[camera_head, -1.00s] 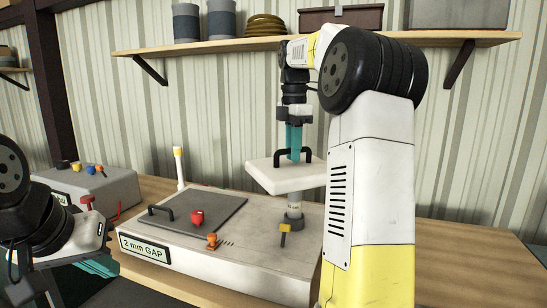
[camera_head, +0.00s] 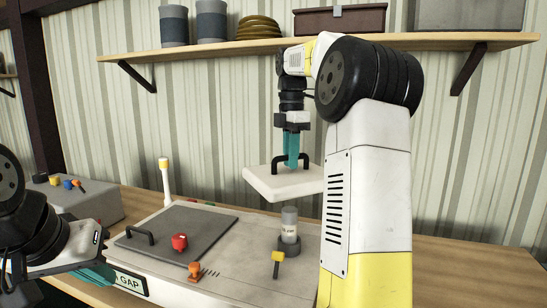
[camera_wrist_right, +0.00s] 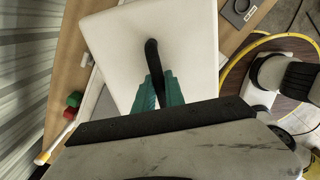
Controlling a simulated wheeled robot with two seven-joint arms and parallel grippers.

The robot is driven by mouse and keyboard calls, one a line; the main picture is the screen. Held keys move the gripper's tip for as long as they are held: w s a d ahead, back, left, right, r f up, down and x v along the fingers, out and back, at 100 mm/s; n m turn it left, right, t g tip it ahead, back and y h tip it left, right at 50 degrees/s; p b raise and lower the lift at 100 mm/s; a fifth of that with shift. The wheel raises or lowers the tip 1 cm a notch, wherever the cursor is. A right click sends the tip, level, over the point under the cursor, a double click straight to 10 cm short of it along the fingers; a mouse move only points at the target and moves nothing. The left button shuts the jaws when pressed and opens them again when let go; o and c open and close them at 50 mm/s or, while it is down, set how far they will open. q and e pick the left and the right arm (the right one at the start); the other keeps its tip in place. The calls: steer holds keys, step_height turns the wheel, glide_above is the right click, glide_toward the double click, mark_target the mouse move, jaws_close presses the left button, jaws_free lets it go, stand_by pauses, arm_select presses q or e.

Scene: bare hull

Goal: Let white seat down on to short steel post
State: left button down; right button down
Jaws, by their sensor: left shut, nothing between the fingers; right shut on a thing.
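The white seat (camera_head: 270,184) is a thick white slab with a black loop handle (camera_head: 278,162). My right gripper (camera_head: 291,164) is shut on this handle, with teal fingers around it, and holds the slab roughly level. The short steel post (camera_head: 289,222) stands upright in a dark collar on the grey-white housing, just below the seat. The post's top edge shows under the slab, and they look apart. In the right wrist view the seat (camera_wrist_right: 185,45) fills the middle and hides the post. My left gripper (camera_head: 97,276) is shut and empty at the lower left.
The housing (camera_head: 200,268) carries a grey plate (camera_head: 175,238) with a black handle, a red knob (camera_head: 180,242), an orange knob (camera_head: 195,269), and a yellow-topped lever (camera_head: 277,260) beside the post. A white rod (camera_head: 165,180) with a yellow cap stands behind. A shelf (camera_head: 230,52) runs above.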

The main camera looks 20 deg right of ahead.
steer(key=shift+f, duration=3.6)
steer(key=shift+f, duration=0.1)
steer(key=shift+s+a, duration=0.35)
steer(key=shift+s, duration=0.05)
steer(key=c, duration=1.3)
jaws_free()
step_height(320, 180, up, 8)
steer(key=shift+f, duration=0.15)
